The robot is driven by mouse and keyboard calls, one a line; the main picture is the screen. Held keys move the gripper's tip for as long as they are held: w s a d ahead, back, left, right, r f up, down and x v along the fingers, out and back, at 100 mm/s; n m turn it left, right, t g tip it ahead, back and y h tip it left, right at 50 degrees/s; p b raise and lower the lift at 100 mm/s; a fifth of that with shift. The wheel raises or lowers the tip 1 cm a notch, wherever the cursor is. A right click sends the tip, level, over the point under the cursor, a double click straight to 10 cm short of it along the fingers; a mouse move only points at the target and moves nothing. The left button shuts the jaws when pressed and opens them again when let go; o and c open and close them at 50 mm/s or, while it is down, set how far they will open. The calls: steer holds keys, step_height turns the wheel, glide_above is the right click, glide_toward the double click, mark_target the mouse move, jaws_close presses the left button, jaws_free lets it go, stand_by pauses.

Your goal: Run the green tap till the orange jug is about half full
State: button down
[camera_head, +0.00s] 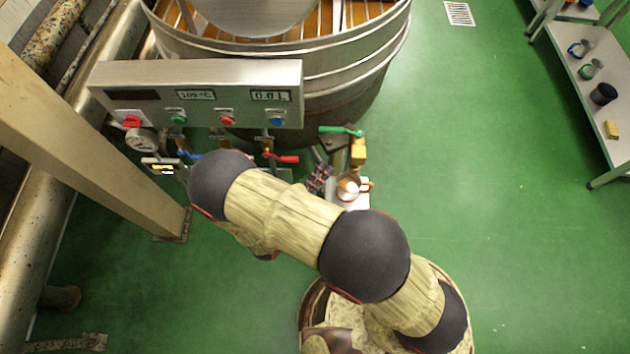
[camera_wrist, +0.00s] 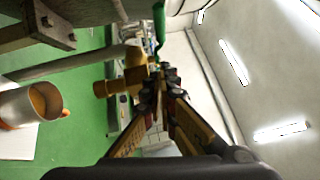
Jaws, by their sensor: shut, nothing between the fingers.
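The green tap has a green lever (camera_head: 340,130) and a brass body (camera_head: 358,153) at the kettle's lower right. In the wrist view the green lever (camera_wrist: 159,28) is at the top and the brass body (camera_wrist: 132,78) is in the middle. The orange jug (camera_head: 349,186) stands under the tap, with an orange handle. The wrist view shows the jug (camera_wrist: 45,98) at the left, its inside brownish; I cannot tell its fill level. My gripper (camera_head: 321,177) is shut and empty, left of the tap. Its fingertips (camera_wrist: 165,82) appear close to the tap and lever; contact is unclear.
The jug rests on a white stand (camera_head: 361,203). A red lever (camera_head: 284,158) and a blue lever (camera_head: 190,154) lie left of the green tap. The panel (camera_head: 240,72) above shows 109°C and apparently 0.0 L. A shelf (camera_head: 598,138) stands far right, with clear green floor between.

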steer(key=w+d+r+b, duration=0.1)
steer(key=w+b, duration=0.1)
steer(key=w, duration=0.4)
steer(key=shift+w+d+r, duration=0.15)
steer(key=shift+w+d, duration=0.05)
steer(key=shift+w, duration=0.05)
steer(key=shift+w+a+m+g+h+p, duration=0.3)
steer(key=shift+w+m+g+h, duration=0.3)
steer(key=shift+g+h, duration=0.15)
steer(key=shift+w+a+m+g+h+p, duration=0.2)
steer(key=shift+w+m+g+h+p, duration=0.1)
steer(key=shift+w+m+g+h, duration=0.3)
steer(key=shift+s, duration=0.2)
